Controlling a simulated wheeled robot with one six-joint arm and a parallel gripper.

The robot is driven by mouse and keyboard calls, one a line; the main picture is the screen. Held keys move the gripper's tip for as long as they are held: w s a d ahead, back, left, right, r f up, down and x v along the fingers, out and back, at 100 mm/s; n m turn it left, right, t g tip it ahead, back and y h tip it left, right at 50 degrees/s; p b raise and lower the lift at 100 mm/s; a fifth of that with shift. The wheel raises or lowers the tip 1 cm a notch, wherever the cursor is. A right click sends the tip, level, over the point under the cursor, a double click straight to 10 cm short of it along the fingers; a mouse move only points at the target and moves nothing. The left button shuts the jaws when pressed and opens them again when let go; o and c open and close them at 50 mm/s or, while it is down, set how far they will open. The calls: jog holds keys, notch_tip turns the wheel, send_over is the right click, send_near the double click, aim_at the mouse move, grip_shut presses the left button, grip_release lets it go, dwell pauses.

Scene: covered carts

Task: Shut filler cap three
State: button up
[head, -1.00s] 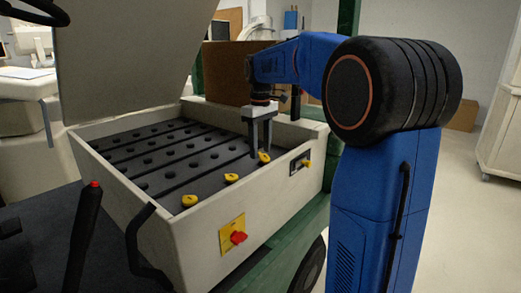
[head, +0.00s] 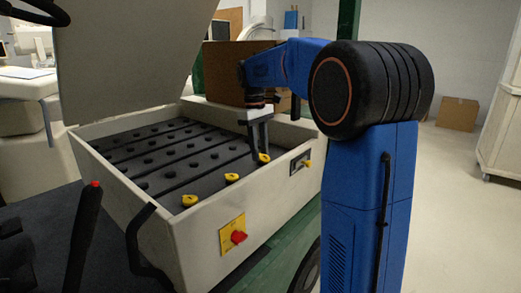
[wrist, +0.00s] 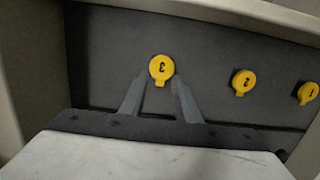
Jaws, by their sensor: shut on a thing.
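Filler cap three (wrist: 161,67) is a round yellow cap with a small tab and a dark number 3. It lies on the dark battery top, its tab toward my gripper in the wrist view. In the head view, cap three (head: 264,158) is the one nearest the box's right corner. My gripper (head: 261,153) reaches down from above with its fingertips at this cap. In the wrist view, the fingers of my gripper (wrist: 160,82) lie on either side of the cap, shut on it. Whether the cap is seated flush cannot be told.
Yellow filler caps two (head: 231,178) and one (head: 189,200) lie in the same row. Pale box walls (head: 195,228) surround the battery top, with a raised lid (head: 125,55) behind. A red switch (head: 238,237) sits on the front wall. Open floor (head: 455,230) lies to the right.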

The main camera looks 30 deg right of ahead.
jog(key=shift+w+a+f+g+h, duration=0.1)
jog(key=shift+w+f+g+h, duration=0.2)
jog(key=shift+g, duration=0.35)
jog(key=shift+w+a+f+g+h, duration=0.1)
jog(key=shift+w+f+g+h, duration=0.15)
jog(key=shift+g, duration=0.4)
jog(key=shift+s, duration=0.1)
jog(key=o, duration=1)
jog(key=v, duration=1.2)
